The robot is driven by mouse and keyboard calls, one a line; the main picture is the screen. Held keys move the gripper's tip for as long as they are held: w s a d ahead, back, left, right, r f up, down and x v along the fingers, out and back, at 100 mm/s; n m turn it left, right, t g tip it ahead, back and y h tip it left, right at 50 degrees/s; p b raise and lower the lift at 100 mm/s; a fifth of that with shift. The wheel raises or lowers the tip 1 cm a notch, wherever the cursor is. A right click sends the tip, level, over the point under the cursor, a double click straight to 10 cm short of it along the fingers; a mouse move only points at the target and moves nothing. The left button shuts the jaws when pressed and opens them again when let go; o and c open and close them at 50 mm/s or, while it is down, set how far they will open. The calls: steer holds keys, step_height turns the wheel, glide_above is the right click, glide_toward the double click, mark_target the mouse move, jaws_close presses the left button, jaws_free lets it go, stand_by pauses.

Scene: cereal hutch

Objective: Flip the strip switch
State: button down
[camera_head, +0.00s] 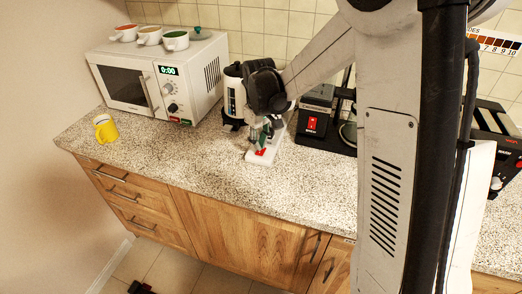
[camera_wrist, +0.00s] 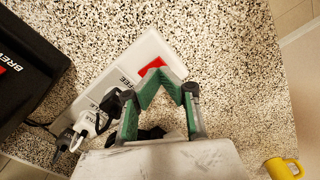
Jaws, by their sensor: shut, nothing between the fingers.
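A white power strip (camera_wrist: 96,97) lies on the speckled counter. Its red switch (camera_wrist: 152,66) is at the far end in the wrist view. The strip (camera_head: 254,158) and switch (camera_head: 261,152) also show in the head view. My gripper (camera_wrist: 160,76) is shut and empty, with its green-padded fingertips together right beside the switch. The fingertips overlap the switch's lower edge in the wrist view; I cannot tell whether they touch it. In the head view my gripper (camera_head: 264,136) is over the strip, and my arm hides part of it. Which way the switch is tilted cannot be seen.
Plugs (camera_wrist: 86,122) sit in the strip's near end. A black brewing machine (camera_wrist: 24,68) stands beside it. A white kettle (camera_head: 234,98), a microwave (camera_head: 160,78) with several cups on top, and a yellow mug (camera_head: 106,128) stand leftward. The counter in front is clear.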

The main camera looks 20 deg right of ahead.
mark_target(260, 152)
steer(key=shift+f+b, duration=0.9)
steer(key=shift+f, duration=0.2)
stand_by(0.6)
steer(key=shift+r, duration=0.15)
steer(key=shift+r+p, duration=1.8)
steer(key=shift+r, duration=1.6)
steer(key=shift+s+r, duration=0.1)
steer(key=s+r+m+t+b, duration=0.1)
steer(key=s+r+t, duration=0.1)
steer(key=s+r, duration=0.3)
steer(key=s+r+m+t+b, duration=0.1)
steer(key=s+r+t+b, duration=0.15)
steer(key=s, duration=0.55)
steer(key=s+m+t+b, duration=0.1)
steer(key=s+m+t, duration=0.1)
steer(key=s, duration=1)
steer(key=shift+f+m+t, duration=0.3)
steer(key=shift+t, duration=0.05)
